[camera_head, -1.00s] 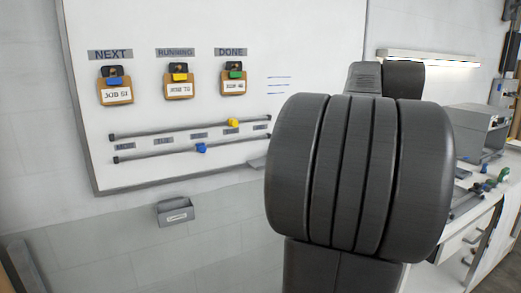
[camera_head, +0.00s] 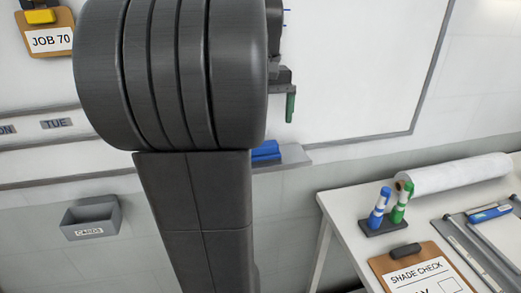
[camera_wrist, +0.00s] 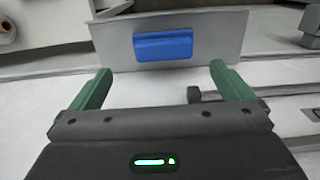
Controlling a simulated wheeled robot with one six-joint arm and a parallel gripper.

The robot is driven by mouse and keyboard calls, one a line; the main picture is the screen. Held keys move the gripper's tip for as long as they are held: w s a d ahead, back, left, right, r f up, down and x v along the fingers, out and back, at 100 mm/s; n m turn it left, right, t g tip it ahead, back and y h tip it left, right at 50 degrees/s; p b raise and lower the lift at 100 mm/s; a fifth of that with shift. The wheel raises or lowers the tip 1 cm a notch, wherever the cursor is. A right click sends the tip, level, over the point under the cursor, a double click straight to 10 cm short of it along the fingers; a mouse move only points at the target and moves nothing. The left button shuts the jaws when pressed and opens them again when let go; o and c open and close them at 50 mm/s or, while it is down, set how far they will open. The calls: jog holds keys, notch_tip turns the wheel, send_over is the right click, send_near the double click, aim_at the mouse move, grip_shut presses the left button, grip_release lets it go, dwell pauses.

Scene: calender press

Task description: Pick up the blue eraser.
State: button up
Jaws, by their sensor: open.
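The blue eraser (camera_head: 265,150) lies on the grey ledge (camera_head: 296,156) under the whiteboard, its left part hidden behind my arm in the head view. In the wrist view, the whole blue eraser (camera_wrist: 163,46) shows on the grey ledge (camera_wrist: 223,33), beyond the fingertips and between their lines. My gripper (camera_wrist: 160,67) has its two green fingers spread wide, with nothing between them. In the head view, my gripper (camera_head: 290,118) shows partly behind my arm, above the ledge, with a green finger pointing down. It is apart from the eraser.
A white table (camera_head: 345,210) at right carries a marker holder (camera_head: 382,226), a paper roll (camera_head: 455,175) and a SHADE CHECK clipboard (camera_head: 420,270). A grey CARDS box (camera_head: 91,217) is on the wall at left. The whiteboard (camera_head: 355,60) stands behind the ledge.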

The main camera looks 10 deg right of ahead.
notch_tip(320, 180, down, 3)
jog(key=shift+a+f, duration=0.1)
jog(key=shift+a, duration=0.05)
jog(key=shift+s+a+f, duration=0.1)
jog(key=shift+f, duration=1.45)
jog(key=shift+s+f, duration=0.1)
jog(key=shift+f, duration=1.4)
jog(key=shift+c, duration=0.2)
jog(key=c, duration=0.8)
jog(key=shift+r, duration=0.1)
